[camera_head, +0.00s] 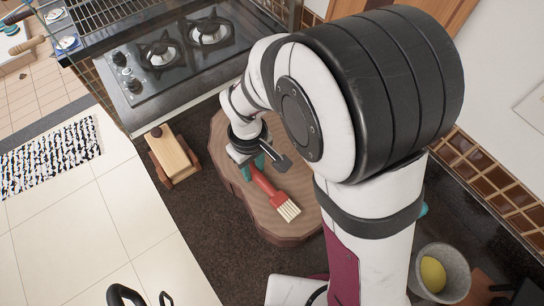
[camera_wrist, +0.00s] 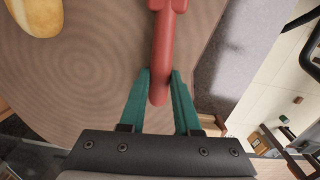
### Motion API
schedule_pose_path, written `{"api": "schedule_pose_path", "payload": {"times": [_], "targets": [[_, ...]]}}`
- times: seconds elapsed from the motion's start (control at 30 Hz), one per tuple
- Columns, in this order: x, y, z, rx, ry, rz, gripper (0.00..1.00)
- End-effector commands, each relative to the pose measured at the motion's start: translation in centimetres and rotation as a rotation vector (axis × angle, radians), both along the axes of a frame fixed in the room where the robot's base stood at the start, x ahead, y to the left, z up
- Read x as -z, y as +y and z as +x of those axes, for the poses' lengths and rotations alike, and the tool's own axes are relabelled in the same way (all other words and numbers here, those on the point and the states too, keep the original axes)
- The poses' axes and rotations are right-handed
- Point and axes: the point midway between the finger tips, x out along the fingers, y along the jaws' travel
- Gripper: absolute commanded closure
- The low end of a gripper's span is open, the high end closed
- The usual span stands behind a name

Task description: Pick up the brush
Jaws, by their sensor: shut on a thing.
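The brush (camera_head: 266,186) has a red handle and pale bristles. In the head view it is over the wooden board (camera_head: 284,228), with its bristles toward the lower right. My gripper (camera_head: 252,165) is at the upper left end of the handle. In the wrist view the teal fingers of my gripper (camera_wrist: 160,85) are shut on the end of the red brush handle (camera_wrist: 164,50). The bristles are outside the wrist view. I cannot tell whether the brush touches the board.
A gas stove (camera_head: 170,60) stands behind the board. A grey bowl (camera_head: 452,262) with a yellow fruit (camera_head: 432,273) is at the lower right. A bread-like item (camera_wrist: 36,14) lies on the board in the wrist view.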

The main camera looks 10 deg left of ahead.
Motion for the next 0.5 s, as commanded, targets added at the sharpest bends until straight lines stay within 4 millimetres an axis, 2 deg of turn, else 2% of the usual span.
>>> {"api": "schedule_pose_path", "payload": {"times": [0.33,0.5], "targets": [[-0.1,0.0,0.0,0.000,0.000,0.000,1.00],[-1.5,0.1,0.1,0.001,-0.003,0.003,1.00]]}}
